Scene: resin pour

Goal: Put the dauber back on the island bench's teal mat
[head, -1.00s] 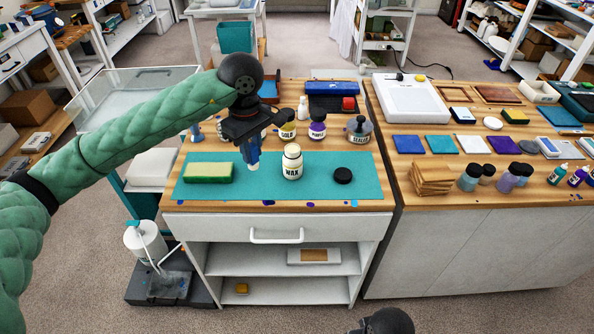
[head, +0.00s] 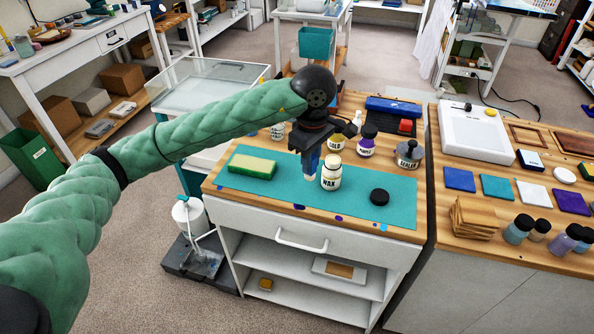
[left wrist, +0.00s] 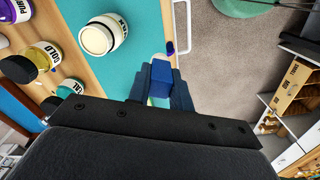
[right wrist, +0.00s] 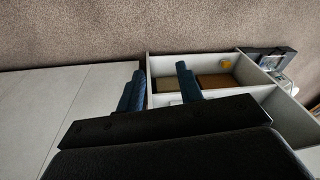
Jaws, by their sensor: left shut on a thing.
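My left gripper (head: 309,152) is shut on the dauber (head: 309,166), a small blue piece pointing down with a pale tip. In the head view it shows over the teal mat (head: 285,187), between the sponge and the WAX jar. I cannot tell whether its tip touches the mat. In the left wrist view the dauber (left wrist: 160,89) sits between the fingers, with the mat (left wrist: 142,45) beyond. My right gripper (right wrist: 160,88) has its fingers apart and empty, beside the bench's open shelves; it is not in the head view.
On the mat stand a green-and-yellow sponge (head: 252,166), a WAX jar (head: 331,173) close to the dauber, and a black puck (head: 379,197). A PURPLE bottle (head: 367,142) and SEALER bottle (head: 408,155) stand behind. The mat's front strip is clear.

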